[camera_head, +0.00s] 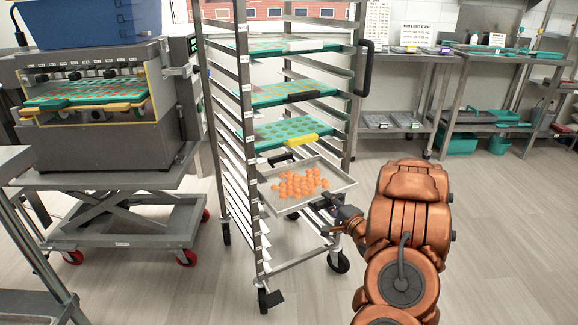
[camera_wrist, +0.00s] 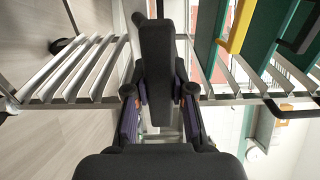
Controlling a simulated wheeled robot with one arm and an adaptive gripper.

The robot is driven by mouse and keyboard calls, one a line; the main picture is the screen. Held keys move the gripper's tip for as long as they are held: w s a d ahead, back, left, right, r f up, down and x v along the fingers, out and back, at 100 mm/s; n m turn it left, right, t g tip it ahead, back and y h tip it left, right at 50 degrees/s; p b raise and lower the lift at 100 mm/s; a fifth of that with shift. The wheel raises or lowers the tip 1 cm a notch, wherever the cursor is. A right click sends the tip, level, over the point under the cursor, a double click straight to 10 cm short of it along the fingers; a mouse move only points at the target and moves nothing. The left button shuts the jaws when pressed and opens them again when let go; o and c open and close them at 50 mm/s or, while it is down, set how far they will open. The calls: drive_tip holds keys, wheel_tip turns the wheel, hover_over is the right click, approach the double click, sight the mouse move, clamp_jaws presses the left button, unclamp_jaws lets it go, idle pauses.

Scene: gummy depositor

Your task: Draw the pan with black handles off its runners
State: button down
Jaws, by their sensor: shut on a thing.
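The pan with black handles (camera_head: 345,180) is a shallow grey metal pan with a pile of orange gummies on it. It sits roughly level in the lower half of the rack (camera_head: 246,130), below the green trays. One black handle (camera_head: 284,157) shows at its far side. My gripper (camera_head: 336,208) is at the pan's near edge, shut on the near black handle. In the wrist view a thick black bar, seemingly this handle (camera_wrist: 156,60), stands between my fingers (camera_wrist: 160,112). The pan's body is hidden there. How far it is out on its runners I cannot tell.
Green trays with white, black and yellow (camera_head: 299,141) grips fill higher slots. Empty runners (camera_wrist: 85,70) lie below the pan. The depositor (camera_head: 95,105) on its lift cart (camera_head: 120,215) stands left. Steel benches (camera_head: 405,95) are at the back right. The floor right of the rack is clear.

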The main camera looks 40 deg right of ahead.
drive_tip(key=s+a+p, duration=0.1)
drive_tip(key=s+p, duration=0.1)
drive_tip(key=s, duration=0.4)
drive_tip(key=shift+s, duration=0.3)
drive_tip(key=shift+r+p, duration=0.45)
drive_tip(key=shift+p, duration=0.55)
drive_tip(key=shift+s, duration=0.1)
drive_tip(key=s+a+p, duration=0.2)
drive_tip(key=s+p, duration=0.1)
drive_tip(key=s, duration=1.3)
drive_tip(key=shift+a, duration=0.4)
idle(0.7)
